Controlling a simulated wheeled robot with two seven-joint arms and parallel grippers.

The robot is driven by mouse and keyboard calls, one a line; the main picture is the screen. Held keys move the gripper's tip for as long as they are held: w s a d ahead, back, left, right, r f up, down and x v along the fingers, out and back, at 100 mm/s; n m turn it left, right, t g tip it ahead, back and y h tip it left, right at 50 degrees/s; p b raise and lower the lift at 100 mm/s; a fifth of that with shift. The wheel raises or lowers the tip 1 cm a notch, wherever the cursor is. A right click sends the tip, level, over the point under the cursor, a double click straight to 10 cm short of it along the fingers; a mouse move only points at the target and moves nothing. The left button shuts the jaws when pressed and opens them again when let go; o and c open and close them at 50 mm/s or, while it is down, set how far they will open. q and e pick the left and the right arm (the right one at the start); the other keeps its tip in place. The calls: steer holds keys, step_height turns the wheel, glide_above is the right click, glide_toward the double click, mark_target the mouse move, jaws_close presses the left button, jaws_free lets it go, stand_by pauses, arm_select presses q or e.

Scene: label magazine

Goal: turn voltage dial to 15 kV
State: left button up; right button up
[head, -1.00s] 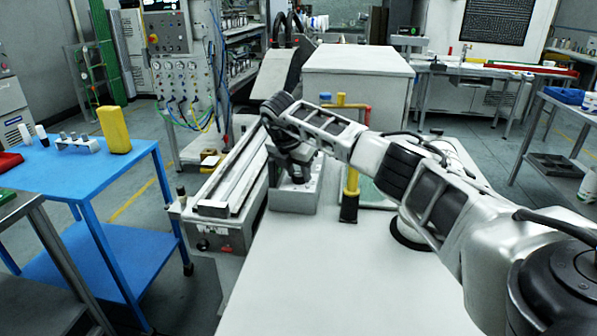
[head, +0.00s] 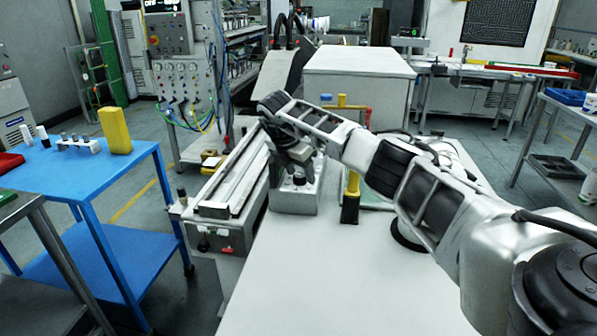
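A small grey box (head: 295,203) stands on the white bench top, just right of the long metal rail unit. A dark round knob (head: 299,179), which looks like the voltage dial, is on its upper face. Its marks and setting are too small to read. My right gripper (head: 297,165) points down just above the knob, at the end of the arm that comes in from the right. Its fingers are dark and small here, and I cannot tell their opening or whether they touch the knob. My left gripper is out of view.
A yellow and black upright tool (head: 350,200) stands close to the right of the box. The long rail unit (head: 232,180) lies to the left. A large white cabinet (head: 357,85) stands behind. The front of the bench top (head: 330,285) is clear.

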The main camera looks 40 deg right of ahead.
steer(key=shift+a, duration=0.1)
steer(key=shift+a+r, duration=0.1)
steer(key=shift+r, duration=0.05)
steer(key=p+v, duration=0.1)
steer(key=v, duration=0.5)
steer(key=shift+v, duration=0.85)
steer(key=shift+d, duration=0.2)
